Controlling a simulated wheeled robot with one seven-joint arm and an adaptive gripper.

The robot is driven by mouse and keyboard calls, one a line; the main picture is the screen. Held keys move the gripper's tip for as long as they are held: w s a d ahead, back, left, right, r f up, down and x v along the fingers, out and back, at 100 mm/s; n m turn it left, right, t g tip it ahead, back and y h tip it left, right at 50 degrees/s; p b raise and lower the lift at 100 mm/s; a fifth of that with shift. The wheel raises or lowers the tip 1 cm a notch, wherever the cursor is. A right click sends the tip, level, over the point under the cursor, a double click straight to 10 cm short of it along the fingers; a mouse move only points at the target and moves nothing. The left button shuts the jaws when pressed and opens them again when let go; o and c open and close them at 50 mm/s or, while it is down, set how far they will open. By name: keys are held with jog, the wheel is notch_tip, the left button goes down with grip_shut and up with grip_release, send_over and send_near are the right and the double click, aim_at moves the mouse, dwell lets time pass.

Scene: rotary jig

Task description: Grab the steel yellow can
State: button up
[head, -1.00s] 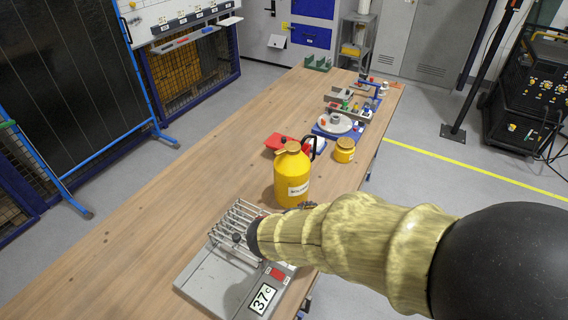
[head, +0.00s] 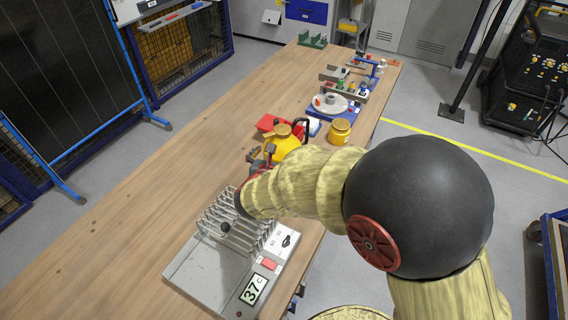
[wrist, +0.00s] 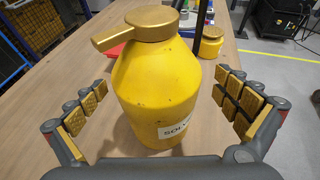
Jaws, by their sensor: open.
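The yellow can (wrist: 158,85) stands upright on the wooden table, with a gold cap and spout and a white label partly reading "SOLV". Gaps show between the fingers and the can. In the head view my gripper (head: 260,160) is at the can's near left side, partly hidden by my arm.
A small yellow jar (head: 340,131) stands behind the can to the right. A red object (head: 268,123) lies behind it. A grey rack device (head: 222,262) reading 37 C sits at the near end. The table's left side (head: 150,190) is clear.

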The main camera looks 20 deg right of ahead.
jog(key=b+x, duration=0.1)
jog(key=x, duration=0.2)
jog(key=shift+w+d+f, duration=0.15)
jog(key=shift+w, duration=0.15)
jog(key=c, duration=0.3)
jog(key=shift+s+f, duration=0.1)
jog(key=c, duration=1.5)
jog(key=shift+r, duration=0.2)
